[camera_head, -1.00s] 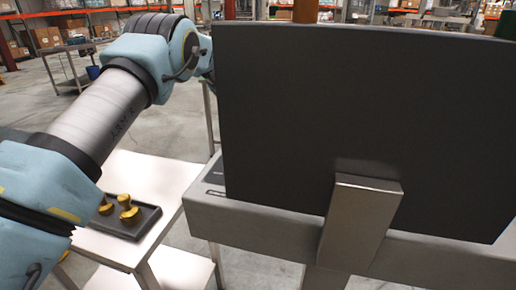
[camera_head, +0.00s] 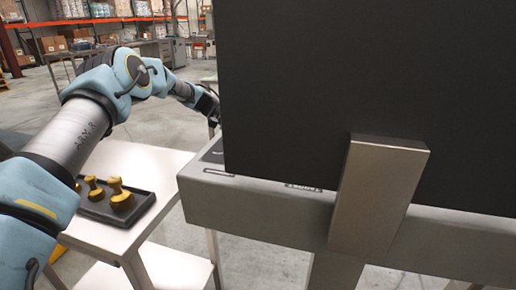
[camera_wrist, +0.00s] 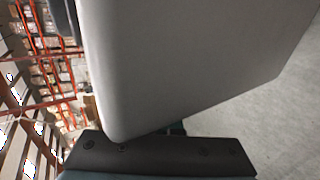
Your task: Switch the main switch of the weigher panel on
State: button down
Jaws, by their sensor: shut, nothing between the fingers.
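A large dark flat panel (camera_head: 370,80), perhaps the back of the weigher panel, fills the right of the head view. It stands on a grey metal bracket (camera_head: 380,195) on a grey beam (camera_head: 265,215). No main switch shows; the panel's other face is hidden. My gripper (camera_head: 210,106) is at the panel's left edge, partly hidden behind it. It is shut and empty. In the wrist view a big smooth grey surface (camera_wrist: 190,60) is very close in front of my gripper's dark body (camera_wrist: 160,155). I cannot tell whether they touch.
A light table (camera_head: 165,185) at the lower left holds a black tray (camera_head: 125,212) with yellow-brown knobbed pieces (camera_head: 120,195). Behind are shelves with boxes (camera_head: 75,38) and open concrete floor (camera_head: 165,125).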

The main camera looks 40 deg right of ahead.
notch_tip(320, 180, down, 2)
jog(key=g+h+b, duration=0.1)
jog(key=b, duration=0.1)
jog(key=g+b, duration=0.1)
jog(key=b, duration=0.2)
jog(key=g+h+b, duration=0.1)
jog(key=g+b, duration=0.1)
jog(key=b, duration=0.1)
jog(key=shift+s+f+h, duration=0.1)
jog(key=shift+f+h, duration=0.15)
jog(key=shift+h, duration=0.05)
jog(key=shift+b, duration=0.35)
jog(key=shift+r, duration=0.1)
notch_tip(320, 180, up, 10)
jog(key=b, duration=0.1)
dwell(0.6)
